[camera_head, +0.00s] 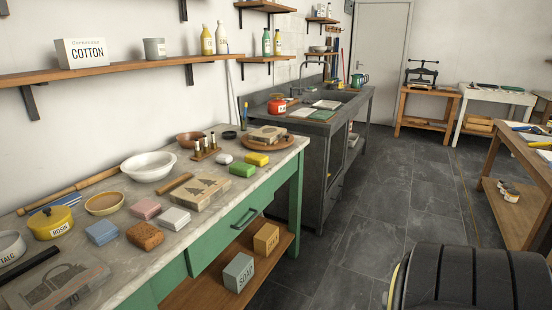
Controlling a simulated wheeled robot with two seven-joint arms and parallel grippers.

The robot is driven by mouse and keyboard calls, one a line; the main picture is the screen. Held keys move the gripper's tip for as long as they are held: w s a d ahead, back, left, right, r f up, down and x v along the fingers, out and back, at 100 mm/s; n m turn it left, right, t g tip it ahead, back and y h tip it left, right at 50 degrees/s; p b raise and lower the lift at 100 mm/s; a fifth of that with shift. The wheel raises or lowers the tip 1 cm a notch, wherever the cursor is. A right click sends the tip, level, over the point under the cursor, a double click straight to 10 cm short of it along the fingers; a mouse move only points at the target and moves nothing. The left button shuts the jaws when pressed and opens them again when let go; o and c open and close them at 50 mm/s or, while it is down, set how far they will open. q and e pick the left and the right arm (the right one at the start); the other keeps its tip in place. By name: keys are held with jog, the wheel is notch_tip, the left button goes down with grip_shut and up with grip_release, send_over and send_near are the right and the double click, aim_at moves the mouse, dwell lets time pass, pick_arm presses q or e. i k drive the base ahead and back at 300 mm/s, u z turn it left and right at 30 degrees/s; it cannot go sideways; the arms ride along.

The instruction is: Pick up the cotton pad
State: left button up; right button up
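No item on the table can be identified for certain as the cotton pad. A small pale block (224,158) lies near the table's middle, and a larger white block (173,219) lies nearer, beside a pink one (145,208). Blue (102,232) and brown (145,236) blocks lie in front of these. A white box labelled COTTON (83,53) stands on the wall shelf at the upper left; its contents are hidden. Neither gripper is in view.
The long stone-topped table (210,228) is crowded with a white bowl (149,166), a yellow ROSIN tin (50,222) and a stone with a tree picture (196,191). A grey sink unit (316,160) stands beyond. The dark tiled floor (375,215) is open to its right.

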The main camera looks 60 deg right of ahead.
aim_at(224, 160)
jog(key=z, duration=1.45)
